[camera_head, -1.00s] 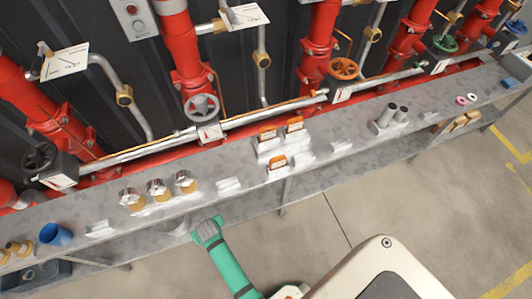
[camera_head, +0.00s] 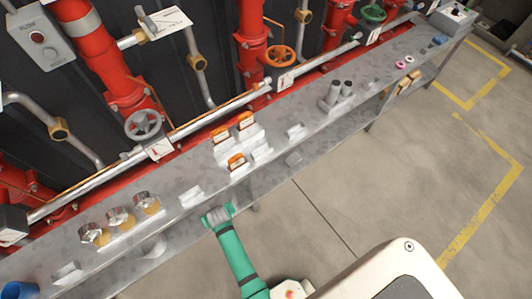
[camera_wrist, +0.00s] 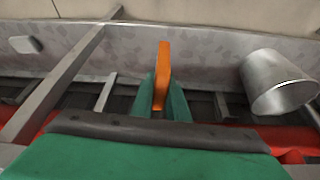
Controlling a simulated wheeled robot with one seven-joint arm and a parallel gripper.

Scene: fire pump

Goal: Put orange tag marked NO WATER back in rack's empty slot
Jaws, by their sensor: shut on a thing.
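My gripper (camera_wrist: 160,100) is shut on an orange tag (camera_wrist: 163,75), held upright between its green fingers in the wrist view. The tag's lettering is not readable. In the head view my gripper (camera_head: 216,214) is at the front edge of the grey shelf (camera_head: 175,180), left of and in front of the rack. The white stepped rack (camera_head: 226,155) stands on the shelf. It holds three orange tags: back left (camera_head: 220,134), back right (camera_head: 246,120) and front left (camera_head: 237,161). The front right step (camera_head: 262,152) shows no tag.
Brass-and-chrome fittings (camera_head: 120,218) stand left on the shelf; a twin-cylinder holder (camera_head: 337,95) stands right. Small white holders (camera_head: 192,195) sit between. Red pipes and a grey valve wheel (camera_head: 143,124) are behind. A metal cup (camera_wrist: 278,83) is right in the wrist view. Floor in front is clear.

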